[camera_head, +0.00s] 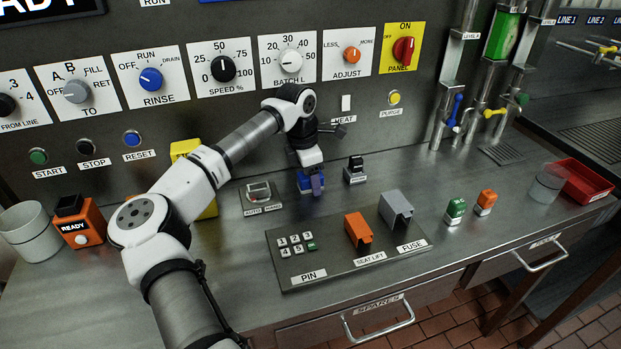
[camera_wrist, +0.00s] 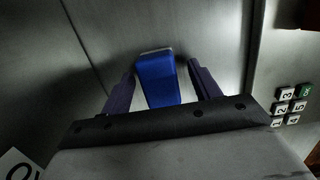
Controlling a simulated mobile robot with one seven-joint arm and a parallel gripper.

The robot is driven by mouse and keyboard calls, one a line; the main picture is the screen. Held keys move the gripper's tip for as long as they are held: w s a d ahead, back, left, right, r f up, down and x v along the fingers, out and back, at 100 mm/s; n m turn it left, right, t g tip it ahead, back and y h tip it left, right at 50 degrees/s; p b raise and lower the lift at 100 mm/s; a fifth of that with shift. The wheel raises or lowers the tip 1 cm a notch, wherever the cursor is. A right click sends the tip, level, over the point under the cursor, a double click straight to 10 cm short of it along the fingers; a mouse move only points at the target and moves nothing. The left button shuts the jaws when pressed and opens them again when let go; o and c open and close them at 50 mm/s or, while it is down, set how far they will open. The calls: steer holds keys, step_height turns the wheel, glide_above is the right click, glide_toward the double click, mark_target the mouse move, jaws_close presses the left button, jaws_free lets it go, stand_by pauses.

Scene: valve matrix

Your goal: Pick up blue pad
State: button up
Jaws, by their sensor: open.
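The blue pad (camera_wrist: 158,82) is a blue block standing between my two dark purple fingers in the wrist view. My gripper (camera_wrist: 161,70) is open, with one finger on each side of the pad. A narrow gap shows on both sides, wider on the right. In the head view the blue pad (camera_head: 304,182) is on the metal bench below the wall panel, partly covered by my gripper (camera_head: 314,188). Whether a finger touches the pad cannot be told there.
A small black block (camera_head: 355,170) stands just right of my gripper. A toggle switch (camera_head: 259,194) is to the left. A raised control plate (camera_head: 340,268) with keypad, orange and grey covers lies in front. Green (camera_head: 455,208) and orange (camera_head: 485,201) blocks stand farther right.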

steer(key=shift+c, duration=0.4)
steer(key=c, duration=1)
steer(key=shift+r, duration=0.15)
step_height(320, 180, up, 10)
steer(key=shift+f+b, duration=0.1)
steer(key=shift+b, duration=1.05)
steer(key=shift+o, duration=1.4)
steer(key=shift+c, duration=0.8)
